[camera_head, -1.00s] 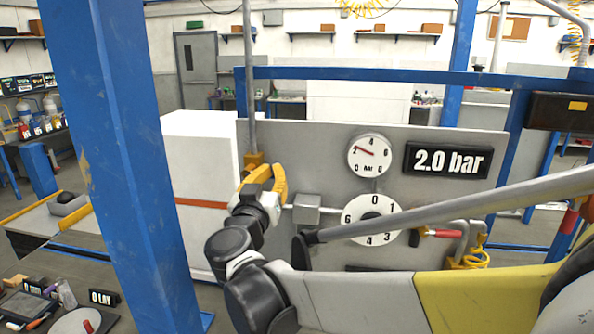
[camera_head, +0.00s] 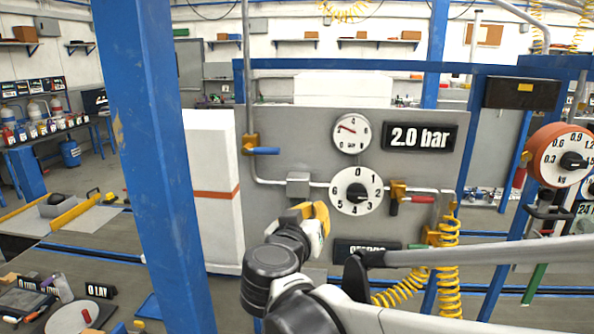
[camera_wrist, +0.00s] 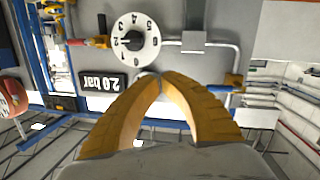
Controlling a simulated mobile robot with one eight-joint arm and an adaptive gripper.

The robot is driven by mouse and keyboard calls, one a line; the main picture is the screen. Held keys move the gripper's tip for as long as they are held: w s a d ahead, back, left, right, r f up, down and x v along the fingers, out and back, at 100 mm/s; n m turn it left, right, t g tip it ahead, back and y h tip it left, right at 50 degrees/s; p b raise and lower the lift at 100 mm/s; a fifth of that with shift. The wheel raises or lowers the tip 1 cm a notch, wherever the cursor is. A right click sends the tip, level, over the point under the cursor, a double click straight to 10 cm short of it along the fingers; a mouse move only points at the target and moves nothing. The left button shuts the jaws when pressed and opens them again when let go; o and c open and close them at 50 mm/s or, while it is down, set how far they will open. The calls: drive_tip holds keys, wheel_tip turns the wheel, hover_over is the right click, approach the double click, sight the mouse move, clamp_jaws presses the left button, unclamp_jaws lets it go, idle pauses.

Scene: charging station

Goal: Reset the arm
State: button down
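My gripper (camera_head: 318,218) is in front of the grey panel (camera_head: 405,225), below and left of the numbered dial (camera_head: 356,191). It stands apart from the blue-handled valve (camera_head: 262,151) on the pipe at the panel's left. In the wrist view its two yellow fingers (camera_wrist: 160,76) arch inward with their tips together, and nothing shows between them. The dial (camera_wrist: 134,41) and the 2.0 bar sign (camera_wrist: 116,84) appear upside down there. The arm reaches in from the lower right of the head view.
A blue post (camera_head: 150,150) stands close on the left. A pressure gauge (camera_head: 351,133) and the 2.0 bar sign (camera_head: 420,137) are above.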

drive_tip(key=s+d+f+g+b, duration=0.35)
drive_tip(key=s+d+f, duration=0.25)
drive_tip(key=d+f, duration=0.45)
drive_tip(key=s+d+f+g+y+b, duration=0.2)
drive_tip(key=s+d+f, duration=0.1)
drive_tip(key=s+f, duration=0.4)
drive_tip(key=s+d+f+g+y+b, duration=0.2)
drive_tip(key=s+d+f+g+b, duration=0.1)
drive_tip(key=s+f, duration=0.5)
drive_tip(key=shift+s+d+f+n, duration=0.2)
drive_tip(key=shift+s+n, duration=0.2)
drive_tip(key=shift+s, duration=0.75)
